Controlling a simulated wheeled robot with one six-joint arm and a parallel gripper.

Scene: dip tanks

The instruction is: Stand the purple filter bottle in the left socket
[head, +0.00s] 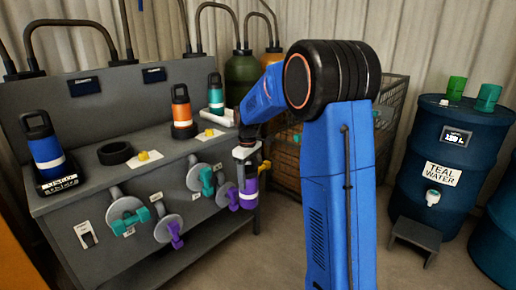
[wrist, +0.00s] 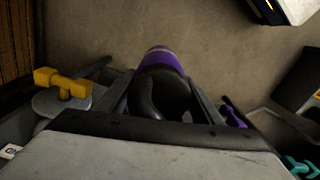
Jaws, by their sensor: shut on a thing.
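The purple filter bottle (head: 248,196) has a purple body with a pale band and a black looped cap. It hangs upright in front of the bench's front edge, near its right end. My gripper (head: 245,153) is shut on its cap from above. In the wrist view the bottle (wrist: 163,60) shows beyond the black cap between the fingers (wrist: 160,100). A black ring (head: 115,153), looking like an empty socket, lies on the bench top (head: 80,190) at the left. I cannot tell whether it is the left socket.
A blue bottle (head: 45,150) stands on a scale left of the ring. An orange bottle (head: 182,112) and a teal bottle (head: 215,95) stand farther right. Several valve handles, one yellow (wrist: 62,83), jut from the bench front. A teal-water drum (head: 440,150) stands right.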

